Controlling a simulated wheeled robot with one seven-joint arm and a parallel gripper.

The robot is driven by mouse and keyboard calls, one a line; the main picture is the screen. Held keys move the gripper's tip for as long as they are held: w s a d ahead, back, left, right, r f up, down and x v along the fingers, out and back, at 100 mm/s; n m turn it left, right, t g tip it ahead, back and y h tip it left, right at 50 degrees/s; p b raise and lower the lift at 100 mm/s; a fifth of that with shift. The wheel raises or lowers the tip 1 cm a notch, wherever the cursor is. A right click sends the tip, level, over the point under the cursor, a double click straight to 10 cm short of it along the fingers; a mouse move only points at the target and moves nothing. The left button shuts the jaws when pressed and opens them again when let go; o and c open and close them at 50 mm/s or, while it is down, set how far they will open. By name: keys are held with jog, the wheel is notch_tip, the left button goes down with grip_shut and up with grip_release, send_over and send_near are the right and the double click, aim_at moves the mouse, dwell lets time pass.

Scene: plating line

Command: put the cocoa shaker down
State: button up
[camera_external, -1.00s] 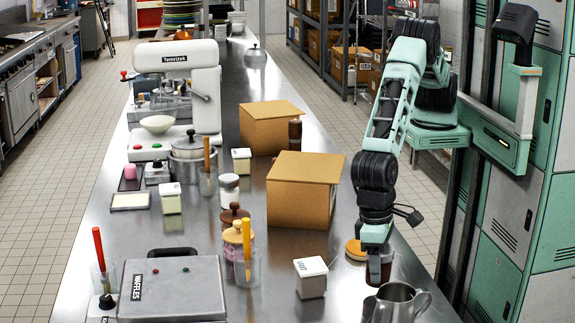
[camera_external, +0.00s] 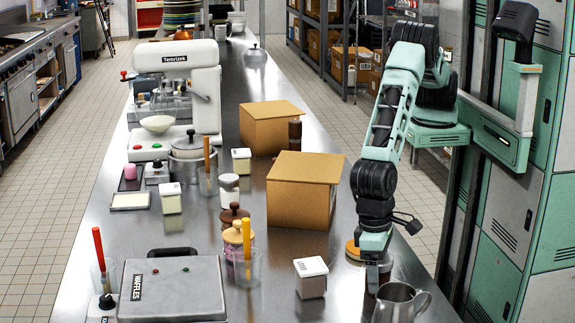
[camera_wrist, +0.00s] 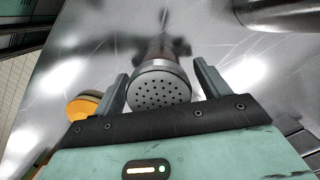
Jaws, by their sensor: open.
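The cocoa shaker (camera_wrist: 158,88) has a grey perforated lid and a brown body. In the wrist view its lid lies between the two fingers of my gripper (camera_wrist: 162,86), which are spread apart with a gap beside the lid. In the external view my gripper (camera_external: 378,273) points down over the right side of the steel counter, and its fingers partly hide the brown shaker (camera_external: 386,266). The shaker appears upright on the counter. Its base is mostly hidden by the steel pitcher in front.
The steel pitcher (camera_external: 398,303) stands close in front of the shaker. An orange-lidded jar (camera_external: 353,249) is just left of my gripper. A white-topped box (camera_external: 311,278) and a cardboard box (camera_external: 303,190) stand further left. Bare counter (camera_external: 345,285) lies between the white-topped box and my gripper.

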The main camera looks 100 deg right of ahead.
jog(key=r+b, duration=0.1)
jog(key=r, duration=0.3)
jog(key=r+b, duration=0.1)
jog(key=r, duration=0.2)
jog(key=w+r+b, duration=0.1)
jog(key=r, duration=0.3)
jog(key=shift+w+d+r, duration=0.1)
jog(key=shift+d+r, duration=0.25)
jog(key=s+d+r+n+y, duration=0.1)
jog(key=s+d+r+n, duration=0.2)
jog(key=d, duration=0.4)
jog(key=s+d+r+n, duration=0.3)
jog(key=d, duration=0.4)
jog(key=s+d+n, duration=0.4)
jog(key=s+d, duration=0.1)
jog(key=d, duration=0.3)
jog(key=s+d+f+n+t+h, duration=0.1)
jog(key=s+d+n, duration=0.2)
jog(key=s+d, duration=0.2)
jog(key=d, duration=0.3)
jog(key=shift+s+f+n, duration=0.25)
jog(key=shift+s+n, duration=0.15)
notch_tip(320, 180, up, 14)
jog(key=p, duration=1.3)
jog(key=shift+p, duration=0.35)
